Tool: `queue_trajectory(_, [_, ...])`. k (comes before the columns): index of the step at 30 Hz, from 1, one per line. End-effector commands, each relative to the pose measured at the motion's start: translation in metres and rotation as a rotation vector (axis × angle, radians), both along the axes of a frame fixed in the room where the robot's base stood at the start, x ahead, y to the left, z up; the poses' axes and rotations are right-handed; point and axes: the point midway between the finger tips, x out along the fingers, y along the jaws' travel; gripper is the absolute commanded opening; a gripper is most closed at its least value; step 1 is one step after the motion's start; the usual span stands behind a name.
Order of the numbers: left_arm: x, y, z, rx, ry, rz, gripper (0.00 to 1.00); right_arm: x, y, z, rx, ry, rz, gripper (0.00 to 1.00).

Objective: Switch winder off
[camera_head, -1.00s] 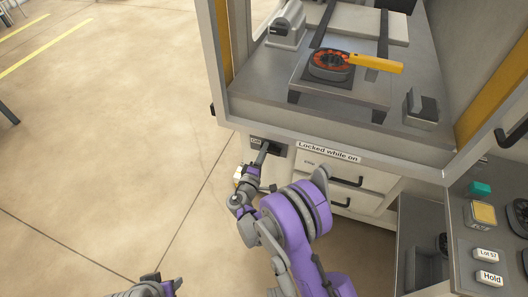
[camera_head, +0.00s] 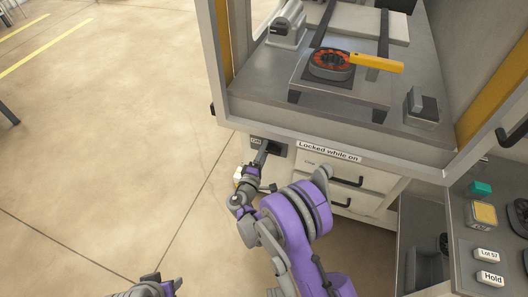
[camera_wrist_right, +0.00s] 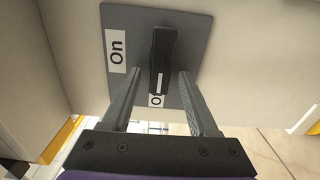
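The winder's switch is a grey plate (camera_wrist_right: 185,25) on the cabinet front with a black lever (camera_wrist_right: 162,55). In the right wrist view the plate has an "On" label (camera_wrist_right: 117,50) and a second label (camera_wrist_right: 156,100), partly hidden by the lever, showing only "O". My right gripper (camera_wrist_right: 162,92) is open, its fingers on either side of the lever's near part, with gaps visible. In the head view this gripper (camera_head: 262,158) is at the switch, below the winder's left front corner. Only a cut-off piece of my left arm shows at the bottom edge.
A "Locked while on" label (camera_head: 328,152) sits above drawers with black handles (camera_head: 346,181). Above, an orange-and-black ring with a yellow handle (camera_head: 375,63) rests on a stand inside the enclosure. A button panel (camera_head: 475,240) stands at right.

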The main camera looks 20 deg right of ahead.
Motion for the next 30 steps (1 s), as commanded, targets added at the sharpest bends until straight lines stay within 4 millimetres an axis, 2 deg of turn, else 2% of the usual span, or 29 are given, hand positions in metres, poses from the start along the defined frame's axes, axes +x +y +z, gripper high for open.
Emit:
queue_trajectory(8, [0.000, 0.000, 0.001, 0.000, 0.000, 0.000, 0.50, -0.004, 0.003, 0.000, 0.001, -0.001, 0.001, 0.60])
queue_trajectory(11, [-0.001, 0.000, 0.003, 0.000, 0.000, 0.000, 0.50, -0.015, 0.011, 0.001, 0.001, -0.001, 0.003, 0.60])
queue_trajectory(21, [-0.002, 0.000, 0.013, 0.000, -0.002, 0.000, 0.50, -0.071, 0.048, 0.001, 0.001, -0.001, 0.002, 0.60])
queue_trajectory(25, [-0.003, 0.000, 0.014, 0.000, -0.002, 0.000, 0.50, -0.083, 0.057, 0.000, 0.000, 0.000, 0.001, 0.60])
queue_trajectory(30, [-0.003, 0.000, 0.015, 0.000, -0.002, 0.000, 0.50, -0.090, 0.061, 0.000, 0.000, 0.000, 0.000, 0.60])
